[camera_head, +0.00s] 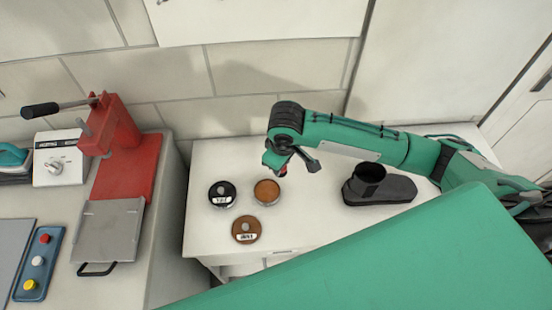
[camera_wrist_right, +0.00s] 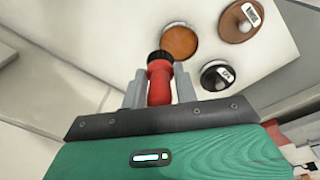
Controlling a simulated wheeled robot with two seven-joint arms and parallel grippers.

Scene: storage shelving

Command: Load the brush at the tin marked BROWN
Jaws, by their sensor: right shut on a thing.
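My right gripper (camera_head: 279,168) is shut on a red-handled brush (camera_wrist_right: 159,84) with a black round head, above the white table. In the right wrist view, the fingers (camera_wrist_right: 159,90) grip both sides of the handle. The brush head overlaps the near edge of an open tin of brown content (camera_wrist_right: 181,42); I cannot tell if they touch. This open tin (camera_head: 267,191) also shows in the head view. A brown labelled disc (camera_head: 245,226) lies in front of it, and a black labelled disc (camera_head: 222,188) lies to its left. The labels are too small to read surely.
A black shoe (camera_head: 400,189) stands on the white table (camera_head: 310,222) to the right, below my right arm. A red press (camera_head: 128,165) and a control box with red, white and yellow buttons (camera_head: 38,264) are on the left counter. The wall is close behind.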

